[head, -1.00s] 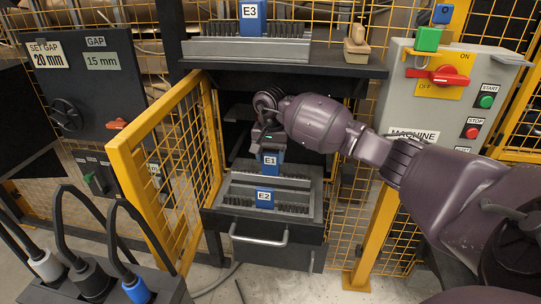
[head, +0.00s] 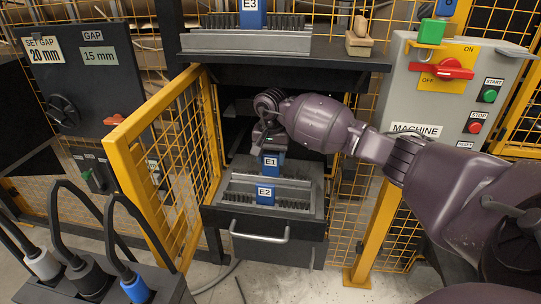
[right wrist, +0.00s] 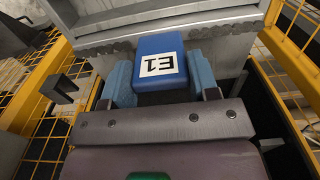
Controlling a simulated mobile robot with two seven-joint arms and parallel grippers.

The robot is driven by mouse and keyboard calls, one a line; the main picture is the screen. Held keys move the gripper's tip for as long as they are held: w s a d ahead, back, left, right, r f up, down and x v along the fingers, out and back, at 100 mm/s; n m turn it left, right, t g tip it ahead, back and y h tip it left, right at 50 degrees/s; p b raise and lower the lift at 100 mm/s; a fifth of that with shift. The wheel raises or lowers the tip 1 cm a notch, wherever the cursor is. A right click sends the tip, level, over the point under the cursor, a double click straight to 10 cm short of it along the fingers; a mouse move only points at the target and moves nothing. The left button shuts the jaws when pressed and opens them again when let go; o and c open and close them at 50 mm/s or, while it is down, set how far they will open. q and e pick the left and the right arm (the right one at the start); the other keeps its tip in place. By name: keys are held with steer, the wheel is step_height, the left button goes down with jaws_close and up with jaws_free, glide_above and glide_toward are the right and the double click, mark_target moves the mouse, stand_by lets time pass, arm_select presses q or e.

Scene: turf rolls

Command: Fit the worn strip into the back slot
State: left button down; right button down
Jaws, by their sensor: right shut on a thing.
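A strip with a blue grip block labelled E1 (head: 271,161) is held by my right gripper (head: 267,140) inside the open machine bay. In the right wrist view the E1 block (right wrist: 158,62) sits between the two blue fingers of the shut gripper (right wrist: 163,85). A grey bar with a dark, ragged, short edge (right wrist: 150,40) lies beyond the block. The strip labelled E2 (head: 265,193) sits in the holder in front of E1. The back slot is hidden around E1, so I cannot tell whether E1 is seated. My left gripper is not in view.
The strip labelled E3 (head: 250,40) lies on the shelf above the bay, with a wooden-handled brush (head: 359,38) beside it. The yellow mesh door (head: 160,165) stands open at left. A control box (head: 440,100) is at right. Cable plugs (head: 88,278) stand lower left.

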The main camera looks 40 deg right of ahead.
mark_target(271, 169)
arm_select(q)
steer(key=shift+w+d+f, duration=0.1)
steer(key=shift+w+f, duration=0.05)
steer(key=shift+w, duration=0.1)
arm_select(e)
steer(key=shift+f, duration=0.4)
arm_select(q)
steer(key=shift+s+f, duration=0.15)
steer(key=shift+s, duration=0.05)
arm_select(e)
steer(key=shift+f, duration=0.25)
steer(key=shift+f+b, duration=0.35)
steer(key=shift+b, duration=0.05)
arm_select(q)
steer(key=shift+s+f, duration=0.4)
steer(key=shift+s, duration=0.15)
arm_select(e)
steer(key=shift+f, duration=0.15)
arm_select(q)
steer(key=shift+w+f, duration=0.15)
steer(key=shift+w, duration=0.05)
arm_select(e)
steer(key=shift+f, duration=0.3)
steer(key=shift+c, duration=1.4)
jaws_free()
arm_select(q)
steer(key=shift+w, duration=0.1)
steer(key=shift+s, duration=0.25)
